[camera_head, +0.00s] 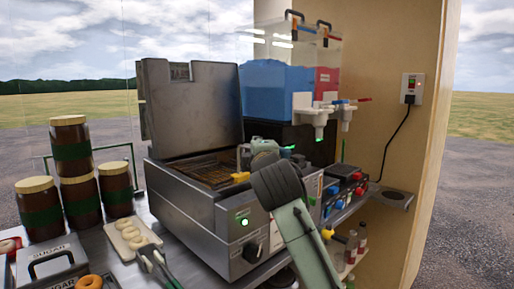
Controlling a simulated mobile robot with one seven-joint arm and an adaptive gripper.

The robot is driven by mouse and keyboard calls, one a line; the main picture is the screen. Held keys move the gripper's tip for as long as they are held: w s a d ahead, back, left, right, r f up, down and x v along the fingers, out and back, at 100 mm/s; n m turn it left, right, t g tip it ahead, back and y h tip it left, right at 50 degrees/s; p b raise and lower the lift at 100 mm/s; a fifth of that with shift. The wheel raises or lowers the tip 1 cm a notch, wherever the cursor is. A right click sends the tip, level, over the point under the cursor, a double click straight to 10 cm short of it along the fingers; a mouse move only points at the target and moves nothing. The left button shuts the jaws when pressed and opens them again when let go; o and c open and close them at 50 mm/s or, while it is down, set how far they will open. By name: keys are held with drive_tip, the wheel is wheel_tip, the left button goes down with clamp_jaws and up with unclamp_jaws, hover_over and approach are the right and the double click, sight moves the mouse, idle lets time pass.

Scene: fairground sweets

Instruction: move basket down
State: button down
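The fryer (205,222) is a steel box on the counter with its dark lid (190,108) standing open. The wire basket (205,173) shows in the fryer's open top, and its near parts are partly hidden. A yellow piece (241,177), which looks like the basket's handle end, sticks out at the fryer's front right edge. My gripper (251,160) is just above and beside that yellow piece, at the right of the basket. My arm hides much of it. I cannot tell whether its fingers are open, shut or touching the handle.
Stacked brown jars (70,150), a tray of pale rings (130,236) and tongs (158,262) are left of the fryer. A sugar box (50,262) is at the front left. Blue and red drink tanks (275,90) stand behind. Bottles (356,245) sit on a lower shelf at right.

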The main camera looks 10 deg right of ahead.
drive_tip(key=shift+f+b, duration=1.9)
drive_tip(key=shift+f, duration=0.9)
drive_tip(key=c, duration=1.6)
unclamp_jaws()
drive_tip(key=o, duration=0.3)
drive_tip(key=s, duration=1.2)
drive_tip(key=shift+d, duration=0.1)
